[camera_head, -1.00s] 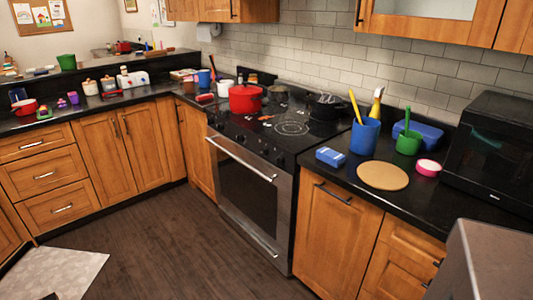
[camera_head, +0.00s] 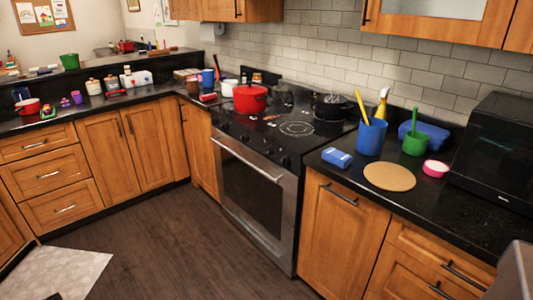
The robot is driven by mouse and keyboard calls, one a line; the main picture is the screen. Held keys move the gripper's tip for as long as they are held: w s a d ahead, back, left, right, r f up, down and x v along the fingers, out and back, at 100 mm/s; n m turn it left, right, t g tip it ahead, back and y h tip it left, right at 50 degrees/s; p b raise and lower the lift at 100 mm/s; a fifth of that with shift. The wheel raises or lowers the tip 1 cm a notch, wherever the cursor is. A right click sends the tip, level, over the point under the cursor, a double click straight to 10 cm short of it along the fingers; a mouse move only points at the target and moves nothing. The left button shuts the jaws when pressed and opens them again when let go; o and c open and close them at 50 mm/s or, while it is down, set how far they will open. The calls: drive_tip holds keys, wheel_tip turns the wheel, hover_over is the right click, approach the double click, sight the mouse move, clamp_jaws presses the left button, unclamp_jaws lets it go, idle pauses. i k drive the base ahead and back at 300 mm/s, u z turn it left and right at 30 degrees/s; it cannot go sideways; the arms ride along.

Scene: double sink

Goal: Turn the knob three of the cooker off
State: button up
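The cooker (camera_head: 255,190) stands in the middle of the view, with a black glass hob and a steel oven door. Its dark knobs (camera_head: 264,148) sit in a row on the front panel above the oven handle. They are too small to read their settings, and I cannot tell which is knob three. A red pot (camera_head: 250,99) is at the hob's back left and a black pan (camera_head: 330,108) at its back right. One front burner ring (camera_head: 297,128) is bare. My gripper is not in view.
The right counter holds a blue box (camera_head: 336,158), a round board (camera_head: 389,177), a blue utensil cup (camera_head: 371,137), a green cup (camera_head: 414,144) and a microwave (camera_head: 500,150). The dark floor (camera_head: 160,240) before the cooker is clear. A pale mat (camera_head: 60,272) lies at lower left.

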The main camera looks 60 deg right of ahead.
sight(269, 151)
drive_tip(key=u, duration=0.05)
drive_tip(key=i, duration=1)
drive_tip(key=z, duration=0.05)
